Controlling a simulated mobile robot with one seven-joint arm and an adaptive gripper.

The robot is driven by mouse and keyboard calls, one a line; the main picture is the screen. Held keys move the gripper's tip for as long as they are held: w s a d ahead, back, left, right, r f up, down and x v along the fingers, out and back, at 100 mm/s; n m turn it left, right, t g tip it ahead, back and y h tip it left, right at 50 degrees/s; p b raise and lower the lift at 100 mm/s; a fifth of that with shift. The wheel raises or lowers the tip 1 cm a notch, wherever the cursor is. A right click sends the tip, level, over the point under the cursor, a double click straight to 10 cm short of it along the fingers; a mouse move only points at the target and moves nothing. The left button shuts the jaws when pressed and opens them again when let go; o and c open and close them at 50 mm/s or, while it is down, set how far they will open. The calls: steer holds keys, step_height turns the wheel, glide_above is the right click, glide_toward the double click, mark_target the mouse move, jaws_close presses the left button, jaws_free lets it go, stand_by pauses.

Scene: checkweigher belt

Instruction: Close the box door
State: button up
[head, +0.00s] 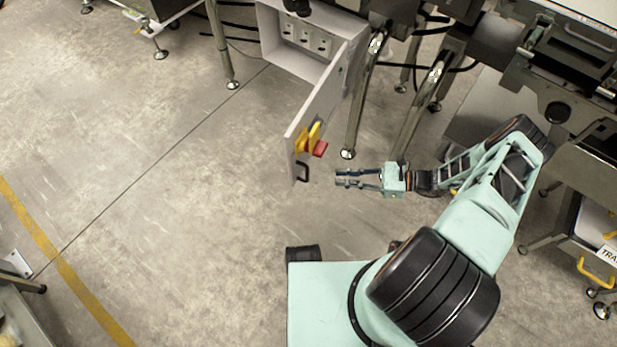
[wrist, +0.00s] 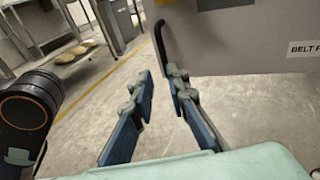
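The grey box (head: 285,45) hangs under the machine at the top of the head view, with its front open and outlets showing inside. Its door (head: 322,105) stands swung out toward me, with a yellow and red switch (head: 313,140) and a black handle (head: 302,172) near its free edge. My gripper (head: 340,178) is open and empty, just right of the handle and apart from it. In the wrist view the fingers (wrist: 159,76) are spread, with the handle (wrist: 161,48) just beyond the tips and the labelled door face (wrist: 245,50) at upper right.
Metal machine legs (head: 355,110) stand right of the door, near my arm. A drawer with a yellow handle (head: 597,272) is at the far right. The floor (head: 160,170) left of the door is clear, with a yellow line (head: 65,270) across it.

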mark_target(306, 180)
steer(key=a, duration=0.3)
steer(key=w+a+m+t, duration=0.1)
steer(key=a, duration=0.3)
steer(key=w+a+f+t+y+b, duration=0.1)
steer(key=a, duration=0.3)
steer(key=shift+w+a+f+m, duration=0.1)
steer(key=shift+w+a+m, duration=0.1)
steer(key=shift+m, duration=0.1)
jaws_close()
steer(key=shift+a, duration=0.2)
